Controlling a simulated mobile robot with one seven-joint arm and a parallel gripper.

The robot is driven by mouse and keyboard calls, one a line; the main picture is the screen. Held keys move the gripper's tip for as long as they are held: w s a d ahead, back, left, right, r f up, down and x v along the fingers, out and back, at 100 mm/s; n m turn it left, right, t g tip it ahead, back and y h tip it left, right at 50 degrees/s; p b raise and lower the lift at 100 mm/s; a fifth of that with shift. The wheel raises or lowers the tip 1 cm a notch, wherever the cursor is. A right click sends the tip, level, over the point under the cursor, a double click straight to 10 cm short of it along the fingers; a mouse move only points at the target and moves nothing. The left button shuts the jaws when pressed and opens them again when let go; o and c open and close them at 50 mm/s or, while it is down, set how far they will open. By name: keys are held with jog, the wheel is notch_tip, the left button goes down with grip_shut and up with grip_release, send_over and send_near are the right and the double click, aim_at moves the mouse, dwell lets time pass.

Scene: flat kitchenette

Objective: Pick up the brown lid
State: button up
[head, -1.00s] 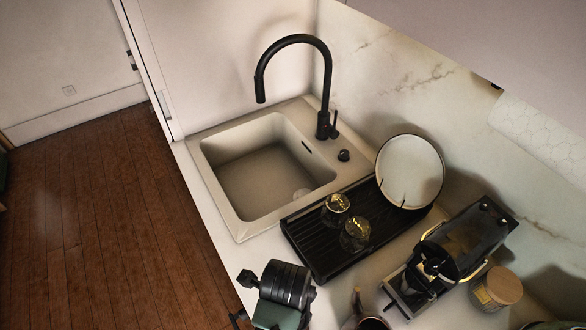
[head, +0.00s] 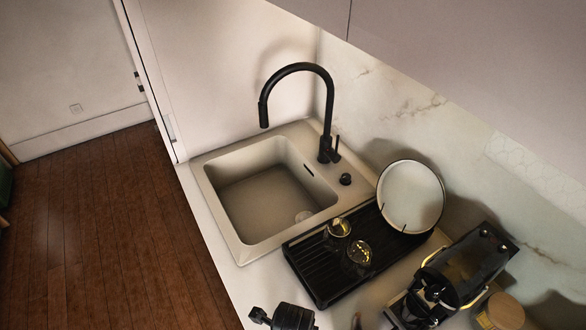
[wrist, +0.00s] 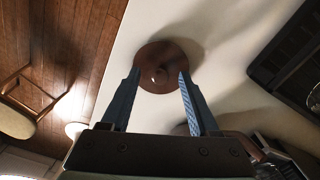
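The brown lid (wrist: 160,52) shows in the wrist view as a round, dark reddish-brown disc with a small knob at its middle. It is over the pale counter and casts a shadow to its right. My gripper (wrist: 158,74) is open, its two blue-grey fingers well apart. The fingertips reach the left and right sides of the lid, with the knob between them. I cannot tell whether they touch it. I cannot make out the lid in the head view, where only a black part of my arm shows at the bottom edge.
A black drying rack (head: 316,284) holds two glasses (head: 359,251) and a leaning plate (head: 411,196). The sink (head: 270,200) with a black tap (head: 326,110) is beyond it. A coffee machine (head: 465,265) and a wooden-lidded jar (head: 503,312) stand at right. A stool (wrist: 25,100) stands on the floor.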

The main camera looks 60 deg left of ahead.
grip_shut()
jog(key=shift+r, duration=0.1)
